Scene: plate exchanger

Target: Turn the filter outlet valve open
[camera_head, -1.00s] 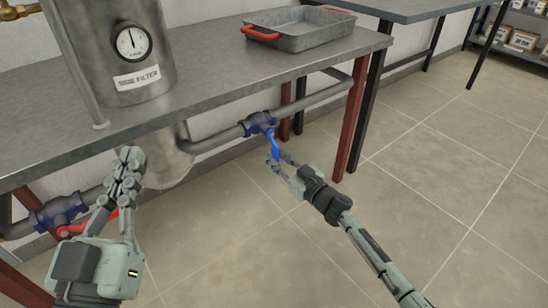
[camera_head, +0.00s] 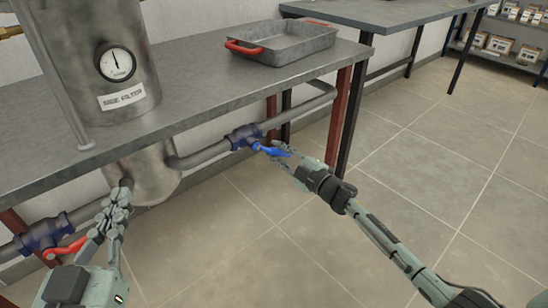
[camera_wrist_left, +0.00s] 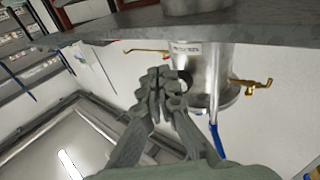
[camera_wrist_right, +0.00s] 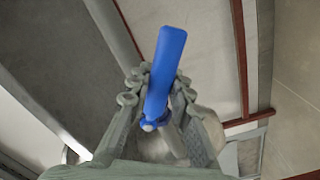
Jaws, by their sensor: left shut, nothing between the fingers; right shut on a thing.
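The valve with a blue lever handle sits on the grey pipe under the bench edge. In the head view its dark blue body (camera_head: 243,137) is at the middle and its handle (camera_head: 270,150) points right and slightly down. My right gripper (camera_head: 290,160) is shut on the handle's outer part. In the right wrist view the blue handle (camera_wrist_right: 165,70) stands between the fingers (camera_wrist_right: 157,95). My left gripper (camera_head: 118,195) is shut and empty, below the bench edge near the filter's lower body; it also shows in the left wrist view (camera_wrist_left: 162,95).
The steel filter (camera_head: 105,60) with a gauge passes through the bench (camera_head: 200,90). A second valve (camera_head: 42,232) with a red handle (camera_head: 66,248) is at the lower left, close to my left gripper. A metal tray (camera_head: 285,45) sits on the bench. Floor at right is clear.

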